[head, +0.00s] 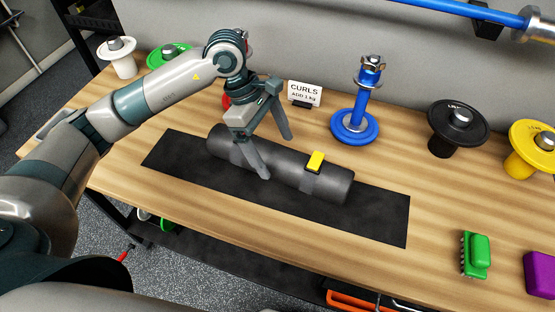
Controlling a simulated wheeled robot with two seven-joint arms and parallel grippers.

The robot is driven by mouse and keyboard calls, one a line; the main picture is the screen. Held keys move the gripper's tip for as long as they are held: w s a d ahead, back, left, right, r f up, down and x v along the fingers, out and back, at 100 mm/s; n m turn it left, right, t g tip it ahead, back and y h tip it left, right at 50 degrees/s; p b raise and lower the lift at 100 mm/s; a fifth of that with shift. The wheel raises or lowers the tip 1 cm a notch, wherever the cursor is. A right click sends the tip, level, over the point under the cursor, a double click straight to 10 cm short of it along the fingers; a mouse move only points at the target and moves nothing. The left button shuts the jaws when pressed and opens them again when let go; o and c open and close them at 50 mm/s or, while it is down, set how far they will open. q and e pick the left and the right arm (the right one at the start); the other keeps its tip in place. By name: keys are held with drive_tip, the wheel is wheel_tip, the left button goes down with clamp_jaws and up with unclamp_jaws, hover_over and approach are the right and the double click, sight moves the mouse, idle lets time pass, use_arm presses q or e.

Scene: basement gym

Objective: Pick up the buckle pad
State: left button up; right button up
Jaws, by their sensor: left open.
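The buckle pad (315,161) looks to be the small yellow block with a dark base on top of the dark grey roll (285,176), near the roll's right end. The roll lies on a black mat (380,216) on the wooden bench. My left gripper (276,156) is open and empty, to the left of the yellow pad. One finger reaches down in front of the roll and the other is over its far side. It is apart from the pad. My right gripper is not in view.
A blue post with a round base (354,126) and a CURLS sign (305,93) stand behind the roll. A black weight (456,122) and a yellow weight (530,148) stand at right. A green brush (476,254) and a purple block (541,274) lie front right.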

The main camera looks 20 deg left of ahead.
use_arm(q)
drive_tip(key=shift+f, duration=0.1)
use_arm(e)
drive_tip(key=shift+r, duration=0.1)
use_arm(q)
drive_tip(key=shift+f, duration=0.15)
wheel_tip(320, 180, down, 2)
drive_tip(key=shift+f+p, duration=0.1)
drive_tip(key=shift+p, duration=1)
drive_tip(key=shift+p+x, duration=0.3)
drive_tip(key=shift+x, duration=0.65)
drive_tip(key=shift+w+d+f, duration=0.1)
drive_tip(key=shift+f, duration=0.3)
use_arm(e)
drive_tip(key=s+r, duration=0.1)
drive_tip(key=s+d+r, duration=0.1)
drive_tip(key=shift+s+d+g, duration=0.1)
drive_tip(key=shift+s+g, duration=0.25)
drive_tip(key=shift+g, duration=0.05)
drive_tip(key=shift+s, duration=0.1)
use_arm(q)
drive_tip(key=c, duration=1.3)
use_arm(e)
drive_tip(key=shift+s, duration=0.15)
